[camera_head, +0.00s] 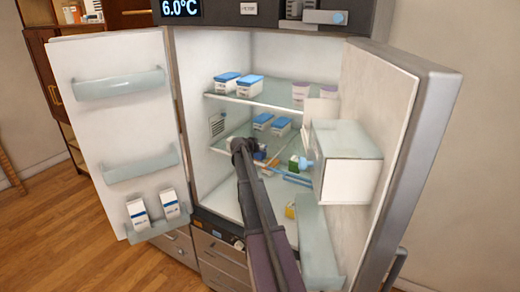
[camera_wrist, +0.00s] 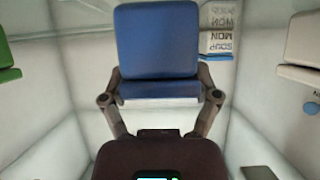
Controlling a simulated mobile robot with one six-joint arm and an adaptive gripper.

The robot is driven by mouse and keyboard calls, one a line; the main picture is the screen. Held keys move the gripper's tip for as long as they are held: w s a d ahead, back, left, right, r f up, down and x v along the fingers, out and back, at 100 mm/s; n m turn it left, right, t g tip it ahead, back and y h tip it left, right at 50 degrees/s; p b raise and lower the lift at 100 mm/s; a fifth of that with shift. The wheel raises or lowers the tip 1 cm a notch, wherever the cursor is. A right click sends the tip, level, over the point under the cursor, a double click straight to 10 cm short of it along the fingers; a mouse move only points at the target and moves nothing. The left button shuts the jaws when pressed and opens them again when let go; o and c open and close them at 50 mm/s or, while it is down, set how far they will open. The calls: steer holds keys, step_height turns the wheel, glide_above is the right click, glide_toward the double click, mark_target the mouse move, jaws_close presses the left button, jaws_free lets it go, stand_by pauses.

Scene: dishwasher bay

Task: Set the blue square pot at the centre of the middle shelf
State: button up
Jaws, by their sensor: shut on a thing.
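In the wrist view, the blue square pot (camera_wrist: 157,42) fills the upper middle, its blue flat face toward the camera. My gripper (camera_wrist: 160,92) is shut on it, with one finger at each side of its near edge. In the head view, my gripper (camera_head: 243,148) reaches inside the open fridge, at about the height of the middle shelf (camera_head: 228,145). My arm and gripper hide most of the pot there. I cannot tell whether the pot touches the shelf.
Blue-lidded boxes (camera_head: 281,127) stand at the back of the middle shelf, and more (camera_head: 249,85) on the upper shelf. A green carton (camera_head: 293,162) is right of my gripper. The right door (camera_head: 408,130), with a bin (camera_head: 347,165), and the left door (camera_head: 108,125) stand open.

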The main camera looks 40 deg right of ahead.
steer(key=o, duration=1.1)
steer(key=shift+r+p, duration=0.2)
steer(key=shift+p, duration=0.1)
steer(key=p+v, duration=0.5)
steer(key=v, duration=0.7)
steer(key=shift+a+f, duration=0.1)
steer(key=shift+f, duration=0.05)
steer(key=s+a+f+n+g+y, duration=0.1)
steer(key=s+a+f+n+y, duration=0.2)
steer(key=s+a, duration=0.6)
steer(key=s+a+f+n+g+y, duration=0.2)
steer(key=s+a+n, duration=0.4)
steer(key=a, duration=1.2)
steer(key=s+a+f+n+g+y, duration=0.1)
steer(key=s+a+f+n+y, duration=0.3)
steer(key=s+a, duration=0.8)
steer(key=shift+a+f+g+y, duration=0.2)
steer(key=shift+a+y, duration=0.35)
steer(key=shift+a, duration=0.15)
steer(key=shift+a+f+g+y, duration=0.15)
steer(key=shift+a+g+y, duration=0.05)
steer(key=shift+a+y, duration=0.45)
